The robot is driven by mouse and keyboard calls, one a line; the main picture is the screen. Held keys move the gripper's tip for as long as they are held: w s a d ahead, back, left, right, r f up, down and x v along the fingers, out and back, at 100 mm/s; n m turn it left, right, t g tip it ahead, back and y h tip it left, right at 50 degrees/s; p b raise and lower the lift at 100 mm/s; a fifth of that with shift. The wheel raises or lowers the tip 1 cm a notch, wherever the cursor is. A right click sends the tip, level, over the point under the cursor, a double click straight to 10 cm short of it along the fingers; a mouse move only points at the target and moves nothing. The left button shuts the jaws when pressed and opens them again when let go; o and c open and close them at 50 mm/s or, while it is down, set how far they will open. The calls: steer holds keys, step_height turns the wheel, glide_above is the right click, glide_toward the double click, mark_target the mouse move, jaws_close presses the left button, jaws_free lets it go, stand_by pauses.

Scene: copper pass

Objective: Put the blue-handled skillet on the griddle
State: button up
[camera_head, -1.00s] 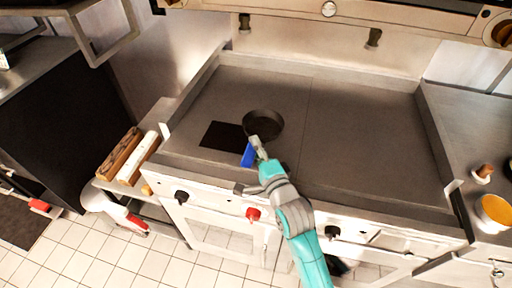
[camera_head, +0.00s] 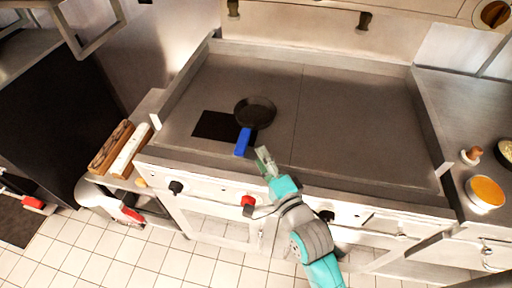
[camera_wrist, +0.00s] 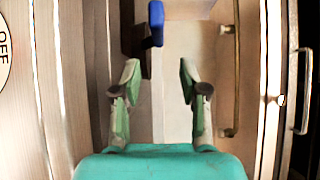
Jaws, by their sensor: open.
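The skillet (camera_head: 256,112) is a dark round pan with a blue handle (camera_head: 242,142). It rests on the grey griddle (camera_head: 350,120), partly beside a dark square patch, with its handle toward the front edge. My gripper (camera_head: 264,160) is just right of and in front of the handle, apart from it. In the wrist view my gripper (camera_wrist: 158,82) has its two fingers spread with nothing between them. The blue handle (camera_wrist: 156,24) shows ahead, beyond the fingertips. The pan itself is not clear in that view.
A dark square patch (camera_head: 213,125) lies on the griddle left of the skillet. The griddle's right half is bare. An orange-filled bowl (camera_head: 485,191) stands on the right counter. Knobs line the front panel.

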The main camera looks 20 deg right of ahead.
steer(key=shift+s, duration=1.4)
